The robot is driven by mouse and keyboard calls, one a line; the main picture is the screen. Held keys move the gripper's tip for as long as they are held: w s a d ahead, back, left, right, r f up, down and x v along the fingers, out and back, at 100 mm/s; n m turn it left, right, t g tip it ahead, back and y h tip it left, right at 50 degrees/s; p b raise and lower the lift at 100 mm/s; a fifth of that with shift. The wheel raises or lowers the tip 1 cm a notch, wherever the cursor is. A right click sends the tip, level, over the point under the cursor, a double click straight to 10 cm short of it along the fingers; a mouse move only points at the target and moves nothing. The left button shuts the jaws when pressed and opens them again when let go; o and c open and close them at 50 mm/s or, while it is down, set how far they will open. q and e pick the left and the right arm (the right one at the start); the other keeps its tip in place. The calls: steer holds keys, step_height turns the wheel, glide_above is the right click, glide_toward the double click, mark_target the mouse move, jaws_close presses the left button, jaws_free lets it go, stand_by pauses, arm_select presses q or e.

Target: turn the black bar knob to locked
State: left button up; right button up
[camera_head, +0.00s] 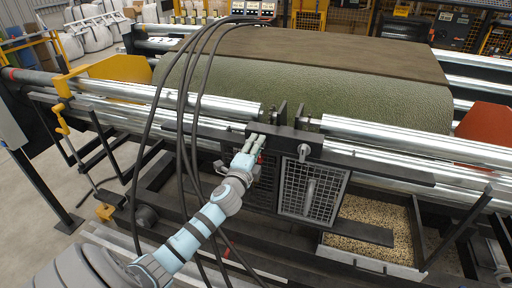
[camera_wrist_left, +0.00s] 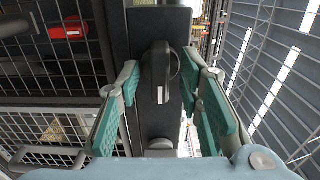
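The black bar knob (camera_wrist_left: 161,72) sits on a dark upright post (camera_wrist_left: 150,22) in the left wrist view, its bar close to vertical. My left gripper (camera_wrist_left: 163,75) has its teal-padded fingers apart, one on each side of the knob, with visible gaps between. In the head view my left gripper (camera_head: 253,146) reaches the dark housing between the rollers, left of the mesh gate. The knob cannot be made out there behind the gripper. My right gripper is in neither view.
A mesh gate (camera_head: 312,191) with a silver handle stands right of my left gripper. Steel rollers (camera_head: 390,137) run across the machine, with a green turf roll (camera_head: 320,92) behind. Black cables (camera_head: 182,105) hang near my left arm. A red part (camera_wrist_left: 68,30) shows behind mesh.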

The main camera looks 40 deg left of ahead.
arm_select(q)
steer(key=shift+c, duration=0.5)
jaws_close()
steer(key=shift+n, duration=0.4)
steer(key=n+b, duration=0.7)
steer(key=n, duration=1)
steer(key=shift+f, duration=0.1)
